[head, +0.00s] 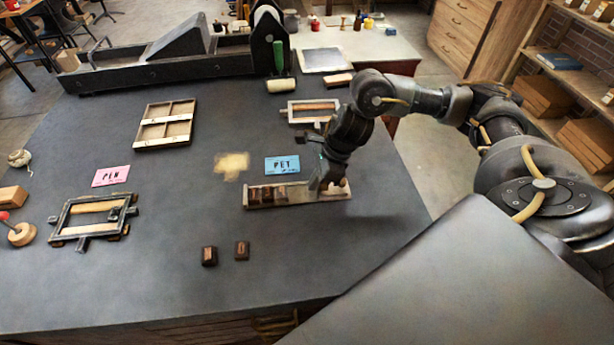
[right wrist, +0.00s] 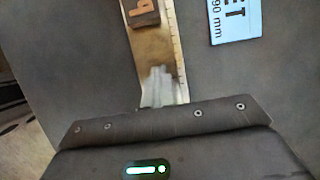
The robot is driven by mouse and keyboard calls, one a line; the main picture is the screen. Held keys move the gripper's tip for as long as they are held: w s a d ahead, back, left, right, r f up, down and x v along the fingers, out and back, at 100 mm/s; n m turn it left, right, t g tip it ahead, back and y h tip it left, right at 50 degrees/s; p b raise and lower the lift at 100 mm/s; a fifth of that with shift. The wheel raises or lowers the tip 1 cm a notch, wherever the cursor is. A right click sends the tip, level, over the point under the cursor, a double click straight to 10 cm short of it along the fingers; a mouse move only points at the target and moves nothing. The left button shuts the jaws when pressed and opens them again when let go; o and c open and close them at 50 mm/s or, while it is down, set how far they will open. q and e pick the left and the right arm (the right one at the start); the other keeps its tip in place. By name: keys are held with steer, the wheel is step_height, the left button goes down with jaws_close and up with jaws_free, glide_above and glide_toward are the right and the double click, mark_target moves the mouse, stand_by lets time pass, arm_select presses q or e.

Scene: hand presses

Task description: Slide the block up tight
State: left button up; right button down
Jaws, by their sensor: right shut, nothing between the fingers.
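A long shallow wooden tray (head: 325,199) lies on the dark table, with several dark brown letter blocks (head: 280,193) side by side toward its left end. My right gripper (head: 318,188) is over the tray, just right of the blocks. In the right wrist view, its shut, empty fingers (right wrist: 158,86) reach down over the tray floor (right wrist: 155,52). One letter block (right wrist: 143,12) shows there ahead of the fingertips, with a clear gap between. Whether the fingers touch the tray floor cannot be told. My left gripper is not in view.
A blue PET card (head: 282,166) lies behind the tray and a pink PEN card (head: 111,176) lies left. Two loose dark blocks (head: 209,256) (head: 242,250) lie in front. A metal frame (head: 92,218) stands at left, a divided wooden tray (head: 165,123) behind.

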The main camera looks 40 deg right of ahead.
steer(key=shift+s+d+f+b, duration=0.1)
steer(key=shift+s+d+b, duration=0.2)
steer(key=shift+d, duration=0.25)
steer(key=shift+s+d+f+b, duration=0.15)
steer(key=shift+s+d, duration=0.2)
steer(key=shift+d, duration=0.2)
stand_by(0.7)
steer(key=shift+r, duration=0.1)
steer(key=c, duration=1.2)
jaws_free()
steer(key=shift+w+d, duration=0.1)
steer(key=shift+c, duration=0.2)
steer(key=shift+r, duration=0.1)
steer(key=shift+r, duration=0.15)
steer(key=shift+r+p, duration=2.35)
steer(key=shift+r, duration=1)
